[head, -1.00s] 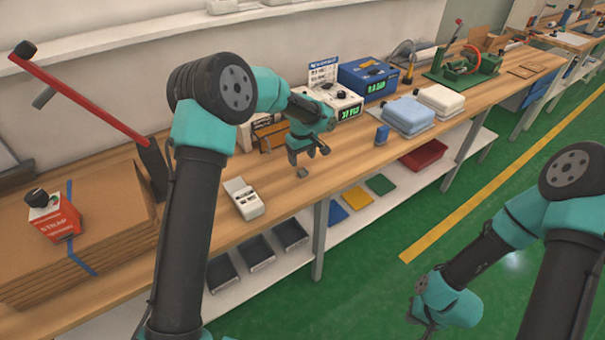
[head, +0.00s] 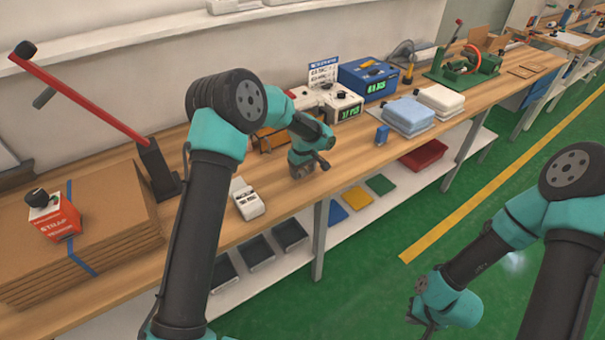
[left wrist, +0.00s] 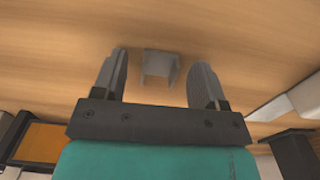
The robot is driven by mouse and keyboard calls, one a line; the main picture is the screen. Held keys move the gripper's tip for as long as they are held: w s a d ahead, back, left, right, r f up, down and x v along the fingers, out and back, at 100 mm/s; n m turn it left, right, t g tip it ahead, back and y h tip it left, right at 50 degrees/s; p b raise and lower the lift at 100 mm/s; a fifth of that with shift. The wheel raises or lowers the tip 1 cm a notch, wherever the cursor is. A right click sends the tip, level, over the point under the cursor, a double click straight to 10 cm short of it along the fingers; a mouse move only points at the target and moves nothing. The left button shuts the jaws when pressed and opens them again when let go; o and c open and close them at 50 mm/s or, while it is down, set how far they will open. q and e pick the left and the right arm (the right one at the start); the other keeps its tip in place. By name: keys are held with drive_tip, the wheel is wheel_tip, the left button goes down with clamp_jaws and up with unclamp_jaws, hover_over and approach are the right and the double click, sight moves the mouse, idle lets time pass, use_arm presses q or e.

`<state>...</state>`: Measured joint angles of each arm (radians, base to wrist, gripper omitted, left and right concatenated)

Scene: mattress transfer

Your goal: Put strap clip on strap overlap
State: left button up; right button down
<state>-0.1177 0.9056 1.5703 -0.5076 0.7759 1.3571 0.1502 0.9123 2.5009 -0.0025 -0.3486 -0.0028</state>
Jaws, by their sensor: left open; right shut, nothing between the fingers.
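The strap clip is a small grey U-shaped piece (left wrist: 160,66) on the wooden bench, seen in the left wrist view between my left gripper's two spread fingers, with gaps on both sides. My left gripper (head: 302,172) is open, low over the bench, and hides the clip in the head view. A blue strap (head: 78,258) runs over the stack of flat cardboard (head: 115,215) at the left. I cannot make out the strap overlap. My right gripper (head: 425,318) is shut and empty, low over the green floor, away from the bench.
A red-and-white strap box (head: 56,222) sits on the cardboard. A white device (head: 246,199) lies left of my left gripper. A small blue block (head: 382,135) and blue folded bundle (head: 409,115) are to the right.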

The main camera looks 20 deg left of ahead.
sight(303, 174)
use_arm(q)
drive_tip(key=shift+f, duration=0.1)
idle(0.4)
drive_tip(key=c, duration=1.1)
drive_tip(key=shift+r, duration=0.5)
wheel_tip(303, 174, up, 3)
drive_tip(key=shift+f, duration=0.1)
drive_tip(key=s+d, duration=0.1)
drive_tip(key=s, duration=0.4)
drive_tip(key=s+d, duration=0.2)
drive_tip(key=s, duration=0.3)
drive_tip(key=s+d+r, duration=0.1)
drive_tip(key=s, duration=0.4)
drive_tip(key=shift+s+d+r, duration=0.1)
drive_tip(key=shift+s+d, duration=0.05)
drive_tip(key=shift+s, duration=0.1)
drive_tip(key=shift+w, duration=0.1)
